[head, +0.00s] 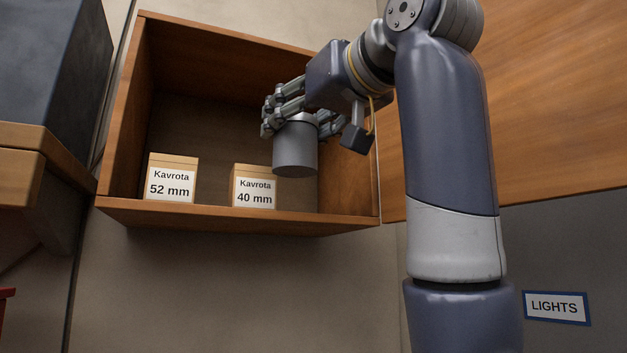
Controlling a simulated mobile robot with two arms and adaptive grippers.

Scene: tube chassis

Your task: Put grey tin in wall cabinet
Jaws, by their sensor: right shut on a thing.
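The grey tin (295,150) is a plain cylinder, held upright by my right gripper (298,118). The gripper is shut on the tin's upper part, with its fingers on both sides. The wall cabinet (240,214) is an open-fronted wooden box on the wall. The tin shows in front of the cabinet's opening, above and right of the 40 mm box. Whether it is inside the opening or just before it, I cannot tell. The tin's bottom is clear of the cabinet floor. My left gripper is not in view.
Two small boxes stand on the cabinet floor: a Kavrota 52 mm box (171,180) at left and a Kavrota 40 mm box (255,188) near the middle. Floor shows between them and to the right. A wooden panel (560,110) is at right, with a LIGHTS sign (556,308) below.

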